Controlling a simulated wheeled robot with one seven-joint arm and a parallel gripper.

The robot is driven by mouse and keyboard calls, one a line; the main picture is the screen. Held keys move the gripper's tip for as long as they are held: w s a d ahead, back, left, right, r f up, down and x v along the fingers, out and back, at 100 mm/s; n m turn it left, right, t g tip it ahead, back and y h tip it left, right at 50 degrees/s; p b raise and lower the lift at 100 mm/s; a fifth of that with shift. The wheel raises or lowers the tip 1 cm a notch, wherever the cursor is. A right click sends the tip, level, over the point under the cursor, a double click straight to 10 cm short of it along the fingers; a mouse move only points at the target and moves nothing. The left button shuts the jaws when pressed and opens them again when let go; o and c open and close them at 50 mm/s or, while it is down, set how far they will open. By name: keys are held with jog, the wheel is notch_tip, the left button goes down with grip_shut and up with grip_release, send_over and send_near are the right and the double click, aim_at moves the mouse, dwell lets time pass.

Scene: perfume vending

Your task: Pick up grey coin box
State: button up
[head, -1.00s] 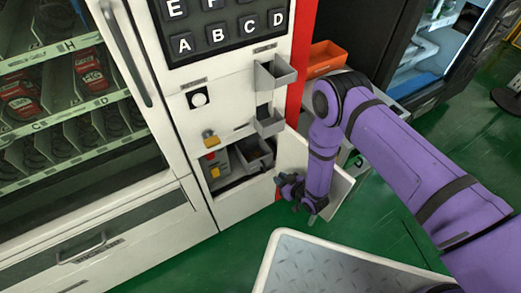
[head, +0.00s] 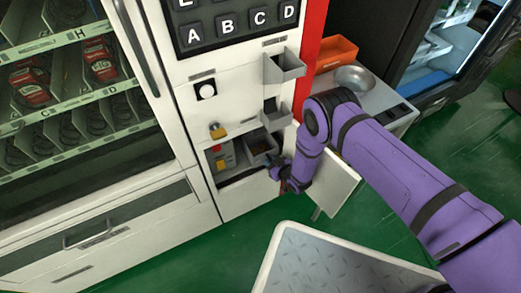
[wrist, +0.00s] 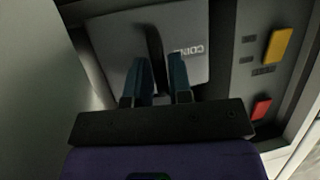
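The grey coin box (head: 259,144) sits inside the open lower compartment of the vending machine. In the wrist view its front face (wrist: 192,40) fills the upper middle, with partly readable lettering and a dark upright handle (wrist: 154,48). My gripper (wrist: 160,62) is open in front of that face, its two fingers on either side of the handle. The left finger is close to the handle; a gap shows on the right. I cannot tell whether either finger touches it. In the head view my gripper (head: 280,174) is at the compartment's front right.
The compartment door (head: 335,182) stands open just right of my arm. Yellow (wrist: 279,44) and red (wrist: 261,108) buttons are beside the box. A coin tray (head: 284,66) juts out above. A metal bowl (head: 355,79) and orange bin (head: 334,53) stand at the right.

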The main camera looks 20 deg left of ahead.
grip_shut()
jog(key=shift+w+a+r, duration=0.1)
dwell(0.4)
